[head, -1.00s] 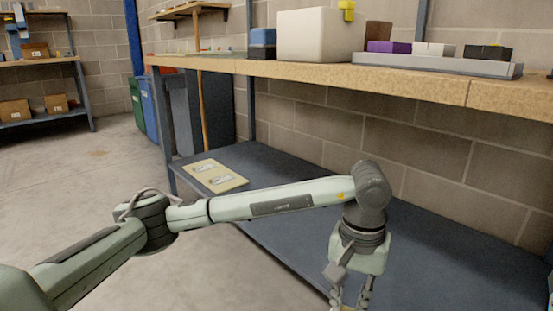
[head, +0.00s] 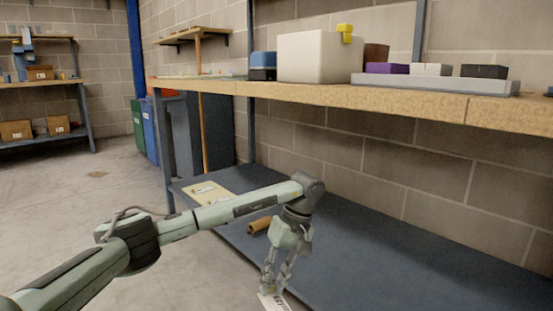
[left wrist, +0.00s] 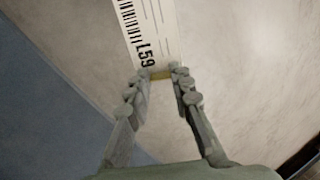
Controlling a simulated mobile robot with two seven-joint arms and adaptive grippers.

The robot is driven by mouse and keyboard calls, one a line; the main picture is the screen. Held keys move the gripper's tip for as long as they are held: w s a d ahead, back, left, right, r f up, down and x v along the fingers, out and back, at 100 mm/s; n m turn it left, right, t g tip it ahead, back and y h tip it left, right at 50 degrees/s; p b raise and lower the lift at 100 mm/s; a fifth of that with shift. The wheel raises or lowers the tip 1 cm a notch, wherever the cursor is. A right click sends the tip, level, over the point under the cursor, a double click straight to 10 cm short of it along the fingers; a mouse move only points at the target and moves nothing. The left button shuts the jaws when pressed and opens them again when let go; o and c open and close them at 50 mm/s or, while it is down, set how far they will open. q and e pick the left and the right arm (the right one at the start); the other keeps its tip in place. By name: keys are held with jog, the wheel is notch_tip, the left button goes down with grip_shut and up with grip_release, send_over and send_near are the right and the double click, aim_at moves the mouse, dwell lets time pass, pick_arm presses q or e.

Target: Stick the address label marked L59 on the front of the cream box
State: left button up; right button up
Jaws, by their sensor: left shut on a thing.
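The cream box (head: 308,58) stands on the upper wooden shelf (head: 330,96); the faces I see show no label. My left gripper (head: 270,285) points down at the front edge of the dark lower shelf, well below the box. It is shut on the L59 address label (head: 272,301), a white strip. In the left wrist view, the label (left wrist: 150,28) sticks out beyond the fingertips (left wrist: 160,75), with a barcode and "L59" readable. My right gripper is in neither current view.
A yellow item (head: 345,30) sits at the box's top right corner. A grey tray (head: 435,84) with small blocks stands to its right. The lower shelf (head: 370,250) holds a cream sheet (head: 204,190) and a brown object (head: 259,225); its right part is clear.

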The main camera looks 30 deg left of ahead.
pick_arm(q)
jog(key=w+a+f+n+g+h, duration=0.1)
jog(key=a+n+h, duration=0.6)
jog(key=n, duration=0.8)
jog(key=shift+w+a+f+n+g, duration=0.3)
jog(key=shift+w+a+g, duration=0.35)
jog(key=shift+w+g, duration=0.25)
jog(key=shift+n+h, duration=0.4)
